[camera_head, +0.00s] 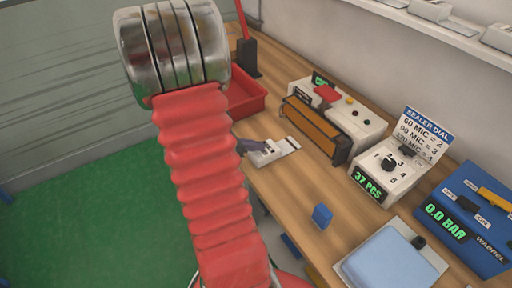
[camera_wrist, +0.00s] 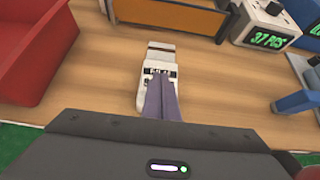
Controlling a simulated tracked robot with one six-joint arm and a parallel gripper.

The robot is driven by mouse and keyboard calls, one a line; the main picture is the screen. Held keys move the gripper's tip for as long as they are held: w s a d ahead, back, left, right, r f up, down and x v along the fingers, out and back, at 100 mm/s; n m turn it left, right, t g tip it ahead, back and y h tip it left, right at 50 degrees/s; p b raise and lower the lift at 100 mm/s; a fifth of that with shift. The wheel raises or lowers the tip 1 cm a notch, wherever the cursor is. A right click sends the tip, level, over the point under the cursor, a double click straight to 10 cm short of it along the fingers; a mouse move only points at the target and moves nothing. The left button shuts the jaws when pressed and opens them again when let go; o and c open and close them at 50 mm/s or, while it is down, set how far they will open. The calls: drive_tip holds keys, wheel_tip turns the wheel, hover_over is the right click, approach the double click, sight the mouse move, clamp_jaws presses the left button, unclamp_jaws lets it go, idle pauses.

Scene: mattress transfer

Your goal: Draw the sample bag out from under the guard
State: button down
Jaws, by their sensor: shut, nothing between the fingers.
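My gripper (camera_wrist: 160,80) shows in the wrist view as two purple-grey fingers pressed together, with nothing between them. They are over a small white piece with dark markings (camera_wrist: 159,55) on the bench, and I cannot tell whether they touch it. In the head view the fingertips (camera_head: 254,146) show beside the same white piece (camera_head: 283,149). The orange-brown guard (camera_head: 316,128) runs along the front of the white sealer (camera_head: 359,125), and it also shows in the wrist view (camera_wrist: 178,14). I cannot make out a sample bag under the guard for certain.
A red bin (camera_head: 248,98) stands at the back left. Bare wood lies around the white piece.

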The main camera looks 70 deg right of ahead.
drive_tip(key=shift+w+a+r, duration=0.1)
drive_tip(key=shift+w+r, duration=0.05)
drive_tip(key=shift+r, duration=0.15)
drive_tip(key=w+a, duration=0.7)
drive_tip(key=a, duration=0.2)
drive_tip(key=shift+a, duration=0.15)
idle(0.3)
drive_tip(key=w+a+r+m+t+y, duration=0.2)
drive_tip(key=a+r, duration=0.4)
drive_tip(key=a, duration=0.6)
drive_tip(key=w+a+r+m+t+y, duration=0.2)
drive_tip(key=a+r+m+t, duration=0.3)
drive_tip(key=a, duration=0.7)
drive_tip(key=w+a+r+m+t+y, duration=0.2)
drive_tip(key=a+r, duration=0.5)
drive_tip(key=a, duration=0.4)
drive_tip(key=m+t+y, duration=0.1)
drive_tip(key=t+y, duration=0.1)
drive_tip(key=t, duration=0.1)
drive_tip(key=shift+w+a+y, duration=0.3)
drive_tip(key=shift+a, duration=0.1)
